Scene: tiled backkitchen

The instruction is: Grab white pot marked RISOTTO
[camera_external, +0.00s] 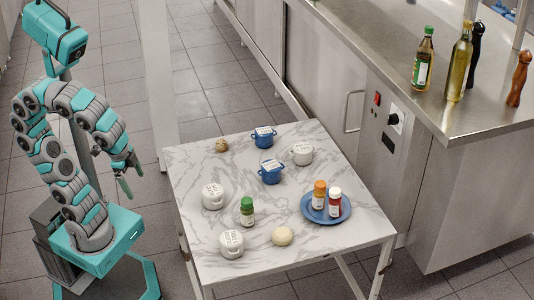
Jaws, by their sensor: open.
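Three white lidded pots stand on the marble-topped table: one at the left (213,200), one near the front left edge (231,247) and one at the back right (302,155). Each has dark lettering on its lid, too small to read, so I cannot tell which is marked RISOTTO. My gripper (133,184) is open and empty, pointing down beside the table's left edge. It is left of the left white pot and apart from everything on the table.
Two blue pots (271,174) (264,140), a green-capped jar (247,216), a pale round item (282,236) and a brownish one (222,145) share the table (340,253). A blue plate (310,213) carries two bottles. A steel counter (440,115) stands at the right.

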